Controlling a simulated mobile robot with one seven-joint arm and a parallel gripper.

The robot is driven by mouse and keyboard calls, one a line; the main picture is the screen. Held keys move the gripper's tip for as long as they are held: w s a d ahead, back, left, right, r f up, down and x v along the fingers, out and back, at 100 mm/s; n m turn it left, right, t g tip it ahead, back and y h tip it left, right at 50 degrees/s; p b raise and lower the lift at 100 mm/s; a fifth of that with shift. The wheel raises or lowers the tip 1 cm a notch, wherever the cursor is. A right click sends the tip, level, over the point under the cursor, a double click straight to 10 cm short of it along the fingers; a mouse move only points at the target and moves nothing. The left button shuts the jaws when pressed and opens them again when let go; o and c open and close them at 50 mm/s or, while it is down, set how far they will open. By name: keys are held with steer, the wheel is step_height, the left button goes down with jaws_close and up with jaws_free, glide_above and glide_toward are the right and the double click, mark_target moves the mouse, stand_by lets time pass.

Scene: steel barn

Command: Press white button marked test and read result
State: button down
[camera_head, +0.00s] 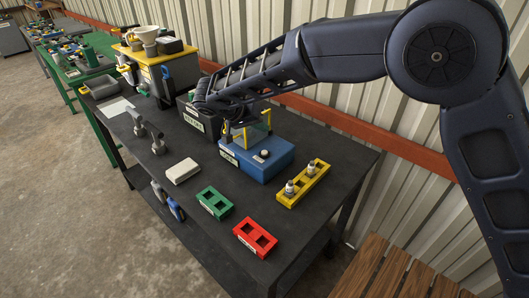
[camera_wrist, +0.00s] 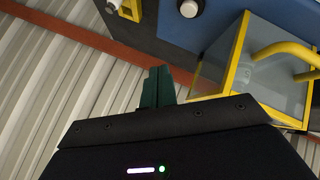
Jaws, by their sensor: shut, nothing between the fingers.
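The blue tester box (camera_head: 275,168) stands on the dark bench, and it also shows in the wrist view (camera_wrist: 150,40). The round white button (camera_head: 263,153) sits in a dark surround on its top; it shows at the top edge of the wrist view (camera_wrist: 189,8). Lettering on the button is too small to read. A yellow-framed clear case (camera_head: 247,132) stands on the box beside the button and is large in the wrist view (camera_wrist: 235,70). My gripper (camera_wrist: 157,88) is shut and empty, with dark green fingertips beside the case, apart from the button. My arm hides the gripper in the head view.
A yellow block (camera_head: 303,185) with two pale fittings stands right of the tester. Green (camera_head: 214,203) and red (camera_head: 255,238) two-hole blocks and a white block (camera_head: 182,170) lie in front. A dark labelled box (camera_head: 193,123) is left. A corrugated wall (camera_head: 345,95) runs behind.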

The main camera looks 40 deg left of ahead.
glide_above(262, 155)
steer(key=shift+a+f, duration=0.1)
steer(key=shift+f, duration=3.4)
steer(key=shift+f, duration=0.2)
steer(key=shift+f, duration=0.2)
steer(key=shift+f, duration=0.4)
steer(key=shift+r, duration=0.85)
steer(key=shift+r, duration=2.5)
